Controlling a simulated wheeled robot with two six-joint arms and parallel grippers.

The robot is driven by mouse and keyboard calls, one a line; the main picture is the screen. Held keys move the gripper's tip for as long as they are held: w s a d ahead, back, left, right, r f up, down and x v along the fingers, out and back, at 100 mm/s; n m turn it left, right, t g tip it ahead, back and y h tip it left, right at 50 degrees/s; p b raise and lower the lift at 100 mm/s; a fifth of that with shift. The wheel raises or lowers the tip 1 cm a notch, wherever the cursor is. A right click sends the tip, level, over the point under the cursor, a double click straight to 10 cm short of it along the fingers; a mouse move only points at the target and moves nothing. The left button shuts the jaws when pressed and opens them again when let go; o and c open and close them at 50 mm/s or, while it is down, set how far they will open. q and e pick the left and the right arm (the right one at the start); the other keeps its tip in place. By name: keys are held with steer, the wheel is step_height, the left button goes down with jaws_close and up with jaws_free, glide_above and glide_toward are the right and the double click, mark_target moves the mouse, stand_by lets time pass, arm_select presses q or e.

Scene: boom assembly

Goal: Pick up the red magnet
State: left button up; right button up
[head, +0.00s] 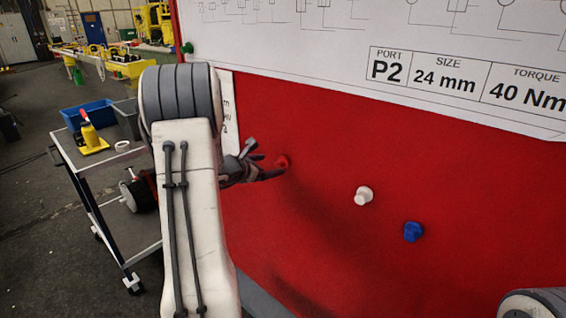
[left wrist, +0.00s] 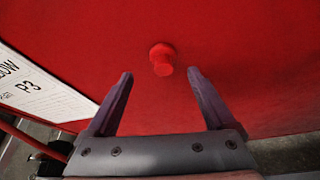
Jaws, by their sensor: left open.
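The red magnet (head: 282,161) is a small round knob on the red board (head: 320,220), right at the tip of my left gripper (head: 268,160) in the head view. In the left wrist view the red magnet (left wrist: 162,58) sits just ahead of the fingertips, roughly midway between them. My left gripper (left wrist: 160,75) is open and empty, one dark finger on each side of the knob's line. I cannot tell how far the tips are from the board. My right gripper is not in view.
A white magnet (head: 363,196) and a blue magnet (head: 413,231) are on the board to the right. A paper chart (head: 440,45) covers the top, and a smaller sheet (left wrist: 35,85) is at the left. A cart (head: 100,160) with bins stands left of the board.

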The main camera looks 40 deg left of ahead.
mark_target(278, 164)
arm_select(q)
steer(key=x, duration=0.1)
steer(key=p+x, duration=0.2)
steer(key=x, duration=0.1)
steer(key=shift+w+d, duration=0.15)
steer(key=shift+d, duration=0.15)
steer(key=shift+w+f+p, duration=0.2)
steer(key=shift+w+p, duration=0.15)
steer(key=shift+w, duration=0.1)
jaws_close()
